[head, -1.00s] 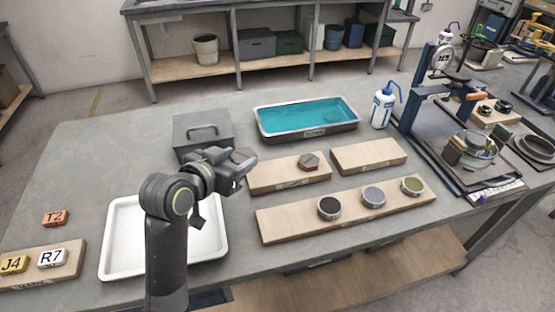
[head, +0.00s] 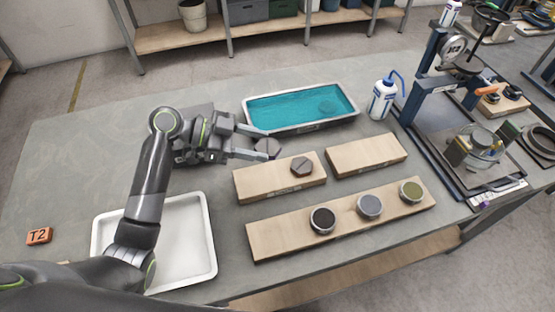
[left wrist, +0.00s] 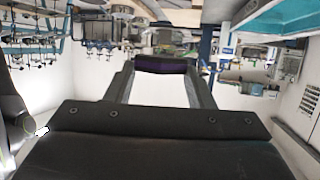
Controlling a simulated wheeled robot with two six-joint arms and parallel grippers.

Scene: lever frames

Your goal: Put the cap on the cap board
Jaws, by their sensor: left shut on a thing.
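My left gripper (head: 256,142) is shut on a dark grey-brown hexagonal cap (head: 267,148). It holds the cap out over the bench, close to the front edge of the teal tub. In the left wrist view, a dark purplish piece (left wrist: 160,65) sits between the fingertips. A similar hexagonal cap (head: 302,167) lies on a light wooden board (head: 262,186) just right of and nearer than the held one. A second short board (head: 367,155) to the right is bare. I cannot read the boards' labels, so I cannot tell which is the cap board. My right gripper is not in view.
A long board (head: 275,240) in front carries three round cups. A tub of teal liquid (head: 300,128) stands behind, with a wash bottle (head: 382,98) beside it. A white tray (head: 205,262) lies below my left arm. A press frame (head: 425,115) stands at right.

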